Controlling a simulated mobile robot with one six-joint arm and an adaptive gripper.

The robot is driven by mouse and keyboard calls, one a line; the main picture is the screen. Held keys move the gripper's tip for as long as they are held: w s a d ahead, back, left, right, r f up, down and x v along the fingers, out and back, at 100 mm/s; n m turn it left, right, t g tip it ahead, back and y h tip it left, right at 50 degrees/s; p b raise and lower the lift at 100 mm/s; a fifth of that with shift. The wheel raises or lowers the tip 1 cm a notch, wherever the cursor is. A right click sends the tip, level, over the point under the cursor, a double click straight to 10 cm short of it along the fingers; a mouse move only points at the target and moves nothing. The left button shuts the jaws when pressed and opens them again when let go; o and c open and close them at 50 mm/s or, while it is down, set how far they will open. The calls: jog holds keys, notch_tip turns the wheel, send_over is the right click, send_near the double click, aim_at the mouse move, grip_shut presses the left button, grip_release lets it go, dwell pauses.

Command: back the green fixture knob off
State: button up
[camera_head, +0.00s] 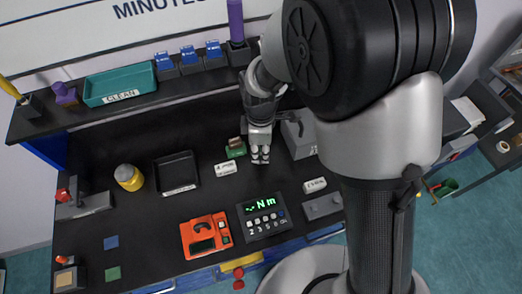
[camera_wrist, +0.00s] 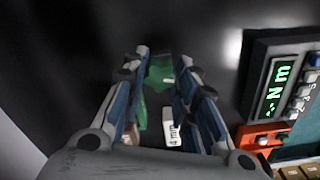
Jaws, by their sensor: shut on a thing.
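The green fixture knob (camera_wrist: 160,71) shows between my fingertips in the wrist view. My gripper (camera_wrist: 160,76) is shut on it, the fingers standing apart by about the knob's width. In the head view my gripper (camera_head: 260,157) points down at the black bench, and its fingers hide the knob. The green fixture body (camera_head: 236,151) is just left of the fingers, with a small brown piece on top. A white label reading 4 mm (camera_wrist: 172,130) shows between the fingers in the wrist view; it lies in front of the fixture in the head view (camera_head: 225,169).
A torque display (camera_head: 263,215) reading Nm and an orange device (camera_head: 206,236) stand at the bench front. A black tray (camera_head: 177,172) and a yellow jar (camera_head: 128,178) are to the left. A grey block (camera_head: 299,135) is close right of my gripper. A shelf with a teal tray (camera_head: 120,84) runs behind.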

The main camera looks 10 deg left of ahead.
jog(key=n, duration=0.4)
dwell(0.3)
jog(key=o, duration=0.9)
